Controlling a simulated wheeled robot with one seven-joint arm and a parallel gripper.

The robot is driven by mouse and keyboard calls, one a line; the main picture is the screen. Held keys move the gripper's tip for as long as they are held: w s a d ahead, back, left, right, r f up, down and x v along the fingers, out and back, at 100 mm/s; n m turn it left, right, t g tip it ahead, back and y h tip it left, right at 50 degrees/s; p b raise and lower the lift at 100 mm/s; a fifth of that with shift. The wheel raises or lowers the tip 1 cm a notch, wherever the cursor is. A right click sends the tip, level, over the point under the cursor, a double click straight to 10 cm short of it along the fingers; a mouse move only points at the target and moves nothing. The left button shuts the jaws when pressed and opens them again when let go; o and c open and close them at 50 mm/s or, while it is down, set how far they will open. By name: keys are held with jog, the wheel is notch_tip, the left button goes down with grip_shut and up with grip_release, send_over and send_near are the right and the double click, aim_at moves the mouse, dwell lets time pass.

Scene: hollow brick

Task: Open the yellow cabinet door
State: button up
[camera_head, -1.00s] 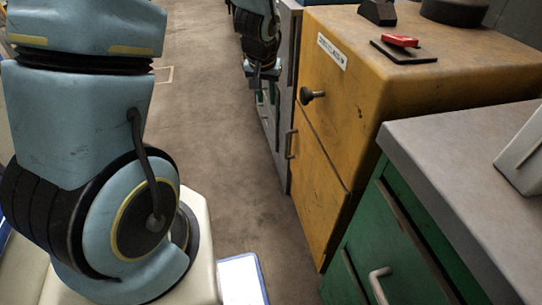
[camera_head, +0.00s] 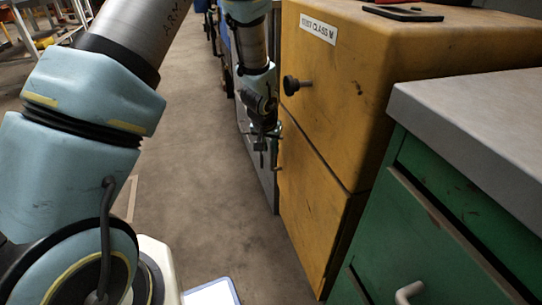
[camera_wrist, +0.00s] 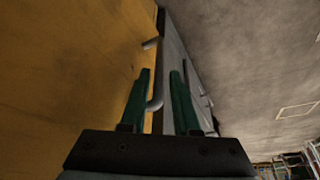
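The yellow cabinet (camera_head: 355,70) stands at centre right in the head view. Its lower door (camera_head: 310,195) looks closed, below a seam. My gripper (camera_head: 262,152) is beside the door's upper left edge, fingers pointing down toward the handle. In the wrist view, the two green fingers of my gripper (camera_wrist: 160,72) are apart. The bent metal door handle (camera_wrist: 155,103) shows in the gap between them, close to the left finger; I cannot tell whether they touch. The yellow door surface (camera_wrist: 75,70) fills the left. In the head view the gripper mostly hides the handle.
A black knob (camera_head: 293,85) sticks out of the upper yellow front. A green cabinet with a grey top (camera_head: 480,105) stands at the near right. A grey cabinet side (camera_head: 262,185) lies beyond the yellow one. The floor (camera_head: 200,200) to the left is open.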

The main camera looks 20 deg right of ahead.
aim_at(271, 150)
jog(key=shift+b+x, duration=0.3)
jog(key=shift+x, duration=1.75)
jog(key=shift+c, duration=0.2)
grip_shut()
